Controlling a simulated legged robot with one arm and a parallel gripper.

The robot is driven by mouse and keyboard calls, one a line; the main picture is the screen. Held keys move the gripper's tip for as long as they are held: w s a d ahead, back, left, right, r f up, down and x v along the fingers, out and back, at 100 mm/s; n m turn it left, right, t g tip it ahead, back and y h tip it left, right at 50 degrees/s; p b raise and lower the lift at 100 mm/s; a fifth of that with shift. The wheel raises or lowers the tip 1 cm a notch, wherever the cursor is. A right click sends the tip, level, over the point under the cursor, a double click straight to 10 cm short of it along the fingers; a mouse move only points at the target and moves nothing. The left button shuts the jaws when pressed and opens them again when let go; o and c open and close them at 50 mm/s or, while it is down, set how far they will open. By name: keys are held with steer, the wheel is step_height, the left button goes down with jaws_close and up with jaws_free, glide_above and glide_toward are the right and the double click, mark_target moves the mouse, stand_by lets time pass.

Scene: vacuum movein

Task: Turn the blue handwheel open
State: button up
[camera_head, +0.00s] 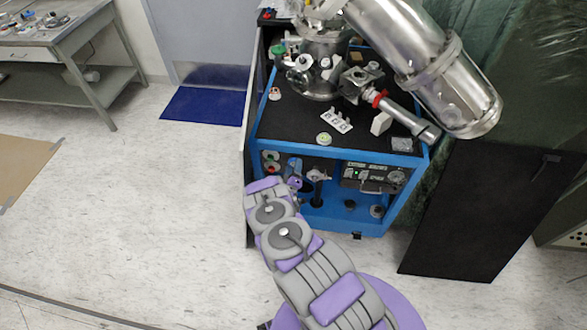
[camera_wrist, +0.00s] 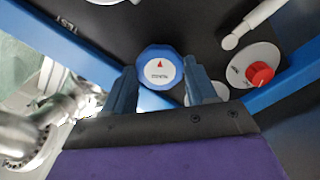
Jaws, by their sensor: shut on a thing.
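The blue handwheel (camera_wrist: 143,66) shows in the wrist view, with a faceted blue rim and a white centre that bears a red triangle pointing to the top of the picture. My gripper (camera_wrist: 161,88) has one grey-blue finger on each side of it and is shut on its rim. In the head view my gripper (camera_head: 295,184) is at the left part of the cart's front, below the black top. The handwheel is too small and crowded there to make out surely.
A red knob (camera_wrist: 260,73) on a white disc sits right of the handwheel, with a white lever (camera_wrist: 252,24) above it. The blue-framed cart (camera_head: 340,222) carries steel vacuum parts (camera_head: 400,40). A black panel (camera_head: 480,215) stands right.

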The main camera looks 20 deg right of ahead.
steer(key=shift+s+a+f+n, duration=0.1)
steer(key=shift+f+n, duration=0.1)
steer(key=shift+n, duration=1.9)
steer(key=shift+s+f+n, duration=0.1)
steer(key=shift+f+n, duration=0.1)
steer(key=shift+n, duration=1.9)
steer(key=o, duration=1.1)
steer(key=shift+w+r, duration=0.15)
steer(key=shift+r, duration=0.05)
steer(key=shift+c, duration=0.2)
steer(key=shift+a+r, duration=0.1)
steer(key=p+v, duration=0.1)
steer(key=v, duration=1.6)
